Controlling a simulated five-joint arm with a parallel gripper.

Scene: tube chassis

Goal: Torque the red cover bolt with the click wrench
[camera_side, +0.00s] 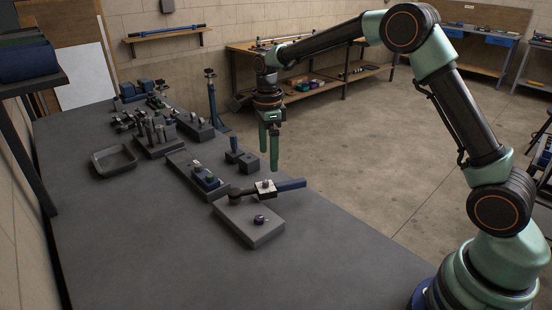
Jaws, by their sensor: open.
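My gripper (269,160) hangs from my arm above the far right edge of the bench, with its two green fingers pointing down, apart and empty. A pale block with a small knob sits at the middle of the tool. In front of it is a grey slab (245,232) with a small dark round part (259,219) on top. No red bolt can be made out at this size.
Further back are a small block with a blue upright handle (234,145), a rack of upright tools (157,140), an empty tray (114,160) and a tall blue stand (213,105). The bench's front is clear.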

